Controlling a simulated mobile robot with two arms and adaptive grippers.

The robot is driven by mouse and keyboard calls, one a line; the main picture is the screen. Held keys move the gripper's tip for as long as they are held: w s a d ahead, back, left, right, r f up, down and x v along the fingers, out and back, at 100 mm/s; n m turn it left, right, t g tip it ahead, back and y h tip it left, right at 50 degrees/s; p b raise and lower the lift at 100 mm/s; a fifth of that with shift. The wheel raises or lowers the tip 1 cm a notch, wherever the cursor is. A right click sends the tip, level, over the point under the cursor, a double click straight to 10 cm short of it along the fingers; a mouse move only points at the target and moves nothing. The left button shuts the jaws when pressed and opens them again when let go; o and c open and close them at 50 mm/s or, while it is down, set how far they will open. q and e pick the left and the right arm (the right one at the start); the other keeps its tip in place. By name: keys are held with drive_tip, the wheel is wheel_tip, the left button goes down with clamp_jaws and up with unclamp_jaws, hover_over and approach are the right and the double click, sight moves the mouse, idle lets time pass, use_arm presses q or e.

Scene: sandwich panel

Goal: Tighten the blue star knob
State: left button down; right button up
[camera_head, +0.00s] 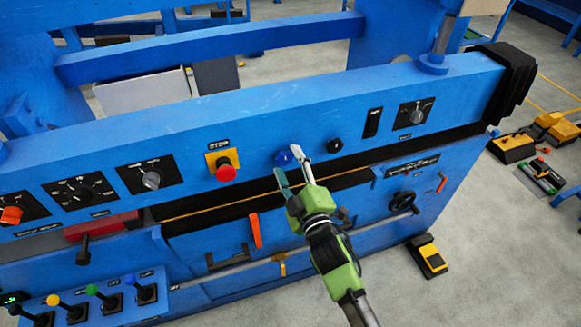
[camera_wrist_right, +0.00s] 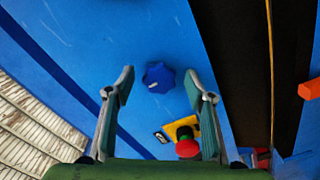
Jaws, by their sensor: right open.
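The blue star knob (camera_head: 284,158) sits on the blue front panel of the machine, right of the red stop button. It also shows in the right wrist view (camera_wrist_right: 158,77), dark blue with a small pale mark, ahead of and between the two fingers. My right gripper (camera_head: 287,160) is open, with its fingertips close to the knob in the head view. In the right wrist view the fingers (camera_wrist_right: 160,90) stand wide apart on either side of the knob, with nothing between them. I cannot tell how much depth separates the fingertips from the knob. My left gripper is not in view.
The red stop button (camera_head: 226,170) on its yellow plate is left of the knob. A black knob (camera_head: 334,146) and a rotary switch (camera_head: 416,112) are to the right. An orange handle (camera_head: 255,230) sticks out below. Colored levers (camera_head: 91,289) stand at lower left.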

drive_tip(key=v, duration=1.2)
drive_tip(key=s+d+f+m+g+h, duration=0.1)
drive_tip(key=s+d+f+m+g, duration=0.15)
drive_tip(key=f, duration=0.95)
drive_tip(key=s+d+f+m+g+h, duration=0.1)
drive_tip(key=s+d+f+g, duration=0.2)
drive_tip(key=f, duration=0.9)
drive_tip(key=s+d+f+m+g+h, duration=0.1)
drive_tip(key=s+f+m+g, duration=0.3)
drive_tip(key=f, duration=0.8)
drive_tip(key=s+d+f+m+g+h, duration=0.1)
drive_tip(key=s+d+f, duration=0.3)
drive_tip(key=s, duration=0.6)
drive_tip(key=s+d+f+m+g, duration=0.2)
drive_tip(key=s+d+f+g, duration=0.1)
drive_tip(key=s+f, duration=0.6)
drive_tip(key=s+d+f+m+g+h, duration=0.1)
drive_tip(key=s+d+f, duration=0.4)
drive_tip(key=s, duration=0.7)
drive_tip(key=shift+s+d+f+m+g+h, duration=0.3)
drive_tip(key=shift+f+m+g, duration=0.25)
drive_tip(key=shift+f+g, duration=0.25)
